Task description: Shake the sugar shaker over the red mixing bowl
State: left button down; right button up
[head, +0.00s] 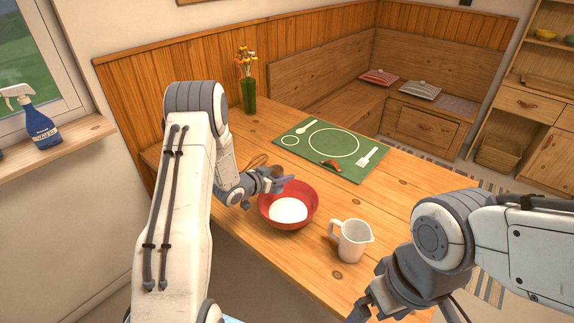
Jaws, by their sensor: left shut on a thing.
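The red mixing bowl (311,206) stands on the wooden table with white contents inside. My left gripper (277,181) is at the bowl's upper-left rim, above it. It is shut on a small grey thing, seemingly the sugar shaker, mostly hidden by the fingers; I cannot tell its tilt. My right gripper (364,304) is low in the picture near the table's front edge, away from the bowl. Its fingers point down and left, and I cannot tell whether they are open.
A white jug (352,241) stands right of the bowl. Behind are a green placemat (345,167) with a small red-brown thing (332,166) on it and a green vase of flowers (249,95). A brown looped thing (257,161) lies behind my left gripper. The table's right side is clear.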

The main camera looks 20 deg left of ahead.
pick_arm(q)
jog(key=f+m+t+y+b, duration=0.1)
jog(key=m+y+b, duration=0.1)
jog(key=m+b, duration=0.2)
jog(key=f+m+t+y+b, duration=0.1)
jog(key=m+t+b, duration=0.1)
jog(key=b, duration=0.4)
jog(key=m+t+y+b, duration=0.1)
jog(key=m+y+b, duration=0.1)
jog(key=m+b, duration=0.3)
jog(key=shift+d+f+m+t+y, duration=0.25)
jog(key=shift+f+m+t+y, duration=0.05)
jog(key=shift+f, duration=0.1)
jog(key=r+m+b, duration=0.1)
jog(key=m+t+b, duration=0.1)
jog(key=b, duration=0.1)
jog(key=shift+s+a+r+m, duration=0.1)
jog(key=shift+r+m, duration=0.2)
jog(key=shift+r, duration=0.1)
